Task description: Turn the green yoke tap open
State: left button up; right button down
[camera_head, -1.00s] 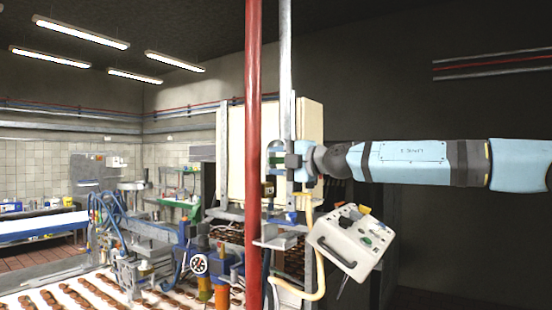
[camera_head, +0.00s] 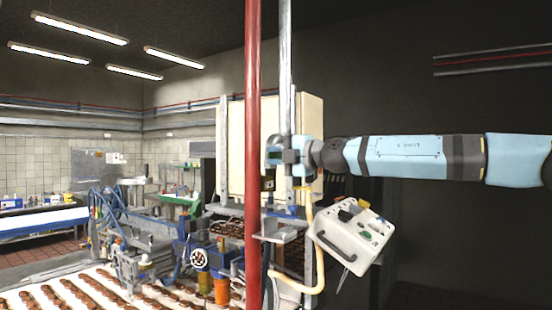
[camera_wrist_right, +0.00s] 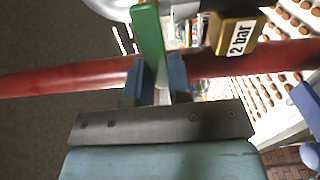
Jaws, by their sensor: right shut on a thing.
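The green yoke tap (camera_wrist_right: 148,40) shows in the right wrist view as a flat green bar that runs up from between the blue fingers of my right gripper (camera_wrist_right: 157,76). The gripper is shut on this bar. In the head view my right gripper (camera_head: 276,152) is at the pipes, partly behind the red upright pipe, and the tap is too small and covered to make out. My left gripper is in neither view.
A red pipe (camera_head: 253,60) stands upright just in front of the gripper, with a grey pipe (camera_head: 285,60) beside it. A brass block marked "2 bar" (camera_wrist_right: 236,33) sits near the tap. A white control box (camera_head: 352,236) hangs below my right arm.

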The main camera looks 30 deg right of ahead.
aim_at(275, 172)
jog(key=d+f+n+b, duration=0.1)
jog(key=n+b, duration=0.3)
jog(key=w+d+f+n+b, duration=0.1)
jog(key=f+n+b, duration=0.1)
jog(key=n+b, duration=0.3)
jog(key=d+f+n+b, duration=0.1)
jog(key=n+b, duration=0.3)
jog(key=shift+w+f+n, duration=0.15)
jog(key=shift+f+n, duration=0.15)
jog(key=shift+w+d+n+b, duration=0.1)
jog(key=shift+d+n+b, duration=0.25)
jog(key=shift+n, duration=0.35)
jog(key=shift+w+d+n, duration=0.15)
jog(key=shift+d+n, duration=0.2)
jog(key=shift+n, duration=0.65)
jog(key=shift+d+n, duration=0.1)
jog(key=shift+n, duration=0.2)
jog(key=c, duration=1)
grip_release()
jog(key=shift+c, duration=0.2)
